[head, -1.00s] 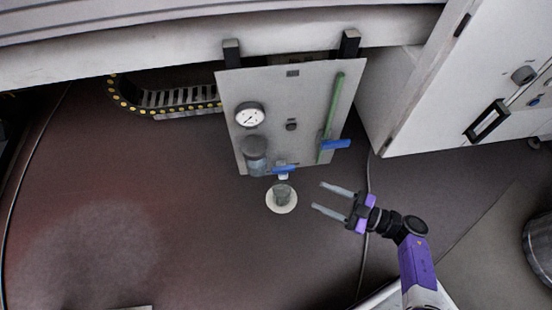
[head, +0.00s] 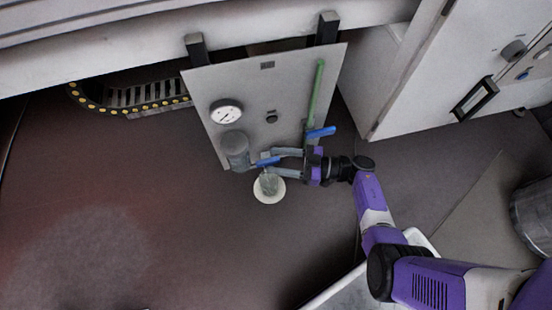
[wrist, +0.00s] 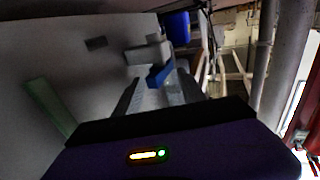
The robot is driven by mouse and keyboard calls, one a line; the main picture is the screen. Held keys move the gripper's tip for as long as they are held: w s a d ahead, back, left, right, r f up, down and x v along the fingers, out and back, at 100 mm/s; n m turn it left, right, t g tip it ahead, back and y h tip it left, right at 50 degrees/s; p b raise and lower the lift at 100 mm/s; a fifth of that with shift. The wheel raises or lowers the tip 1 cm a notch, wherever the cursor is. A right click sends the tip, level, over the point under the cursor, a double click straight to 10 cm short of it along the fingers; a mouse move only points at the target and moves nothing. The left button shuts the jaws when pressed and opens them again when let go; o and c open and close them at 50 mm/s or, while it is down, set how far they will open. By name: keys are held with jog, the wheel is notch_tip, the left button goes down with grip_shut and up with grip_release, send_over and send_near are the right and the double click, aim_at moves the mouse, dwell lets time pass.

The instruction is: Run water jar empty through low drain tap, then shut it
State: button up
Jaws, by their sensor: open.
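A grey cylindrical jar (head: 236,147) is fixed low on the pale panel (head: 285,85). Below and right of it is the drain tap with a blue lever (head: 267,161), which lies roughly crosswise in the head view. My gripper (head: 279,161) is open, its fingers reaching in from the right at the lever. In the wrist view a blue lever (wrist: 158,76) shows between the fingers; contact cannot be told. A grey cup (head: 269,183) stands on a white round base (head: 269,198) below the tap. The jar's water level and any flow cannot be made out.
A second blue lever (head: 321,132) is on the green tube (head: 316,88), just above my gripper. A round gauge (head: 227,111) is on the panel's left. A white cabinet (head: 420,75) stands to the right. The floor at left is clear.

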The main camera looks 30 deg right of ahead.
jog(key=shift+w+a, duration=0.15)
jog(key=shift+a, duration=0.15)
